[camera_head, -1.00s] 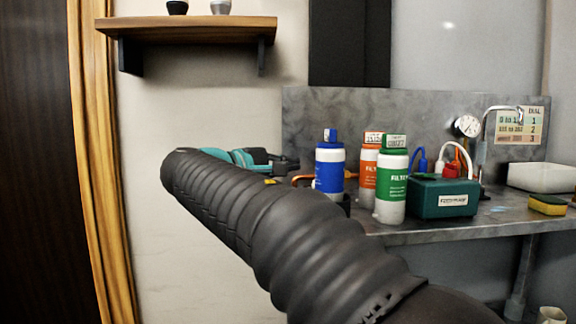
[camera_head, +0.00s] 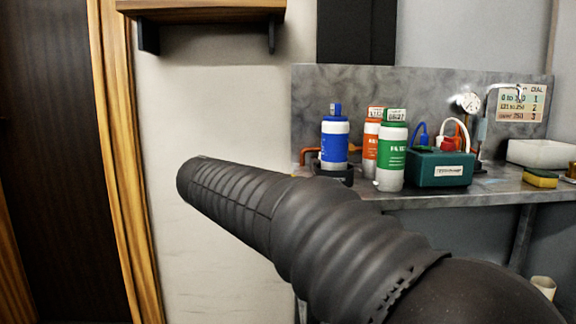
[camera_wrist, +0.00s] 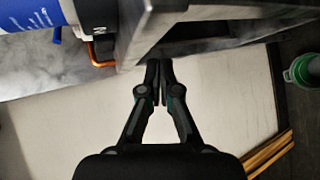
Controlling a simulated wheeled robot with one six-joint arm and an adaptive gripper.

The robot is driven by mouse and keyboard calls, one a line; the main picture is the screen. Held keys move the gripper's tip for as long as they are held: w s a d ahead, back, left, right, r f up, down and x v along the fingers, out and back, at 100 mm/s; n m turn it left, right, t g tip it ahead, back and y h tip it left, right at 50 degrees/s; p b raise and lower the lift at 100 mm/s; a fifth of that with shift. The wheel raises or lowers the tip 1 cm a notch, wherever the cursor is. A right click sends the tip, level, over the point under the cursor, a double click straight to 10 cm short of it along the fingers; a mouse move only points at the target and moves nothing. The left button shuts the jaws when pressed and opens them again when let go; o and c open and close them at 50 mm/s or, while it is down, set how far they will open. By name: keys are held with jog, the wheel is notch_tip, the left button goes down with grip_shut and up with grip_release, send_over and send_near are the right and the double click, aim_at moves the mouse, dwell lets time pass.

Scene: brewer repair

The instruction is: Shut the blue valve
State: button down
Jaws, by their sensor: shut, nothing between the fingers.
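My gripper (camera_wrist: 159,66) is shut and empty in the wrist view, its fingertips close to the counter's edge. In the head view my arm hides it. A small blue piece (camera_wrist: 57,35) shows in the wrist view near an orange pipe (camera_wrist: 97,55) and beside the blue and white bottle (camera_wrist: 28,14); it may be the blue valve, but I cannot tell for sure. It is left of my fingers and apart from them. In the head view the orange pipe (camera_head: 308,154) shows behind the blue bottle (camera_head: 334,143); no valve handle is clear there.
An orange bottle (camera_head: 371,147) and a green bottle (camera_head: 391,158) stand on the counter (camera_head: 455,198). A teal box (camera_head: 440,168) with blue and red fittings stands beside them. A shelf (camera_head: 205,8) hangs above. A green bucket (camera_wrist: 303,70) is at the right in the wrist view.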

jog(key=s+d+f+m+g+y, duration=0.2)
jog(key=s+d+f+y, duration=0.1)
jog(key=s+f, duration=0.4)
jog(key=s+d+f+m+g+y, duration=0.1)
jog(key=s+d+f+g+y, duration=0.15)
jog(key=s+f, duration=0.45)
jog(key=s+d+f+m+y, duration=0.1)
jog(key=s+d+f+m, duration=0.2)
jog(key=s, duration=0.6)
jog(key=s+d+f+m+y, duration=0.1)
jog(key=s+d+f+m, duration=0.3)
jog(key=s+d, duration=0.3)
jog(key=shift+s+d+m+y, duration=0.3)
jog(key=shift+s+m, duration=0.4)
jog(key=shift+s, duration=0.35)
jog(key=shift+f, duration=0.1)
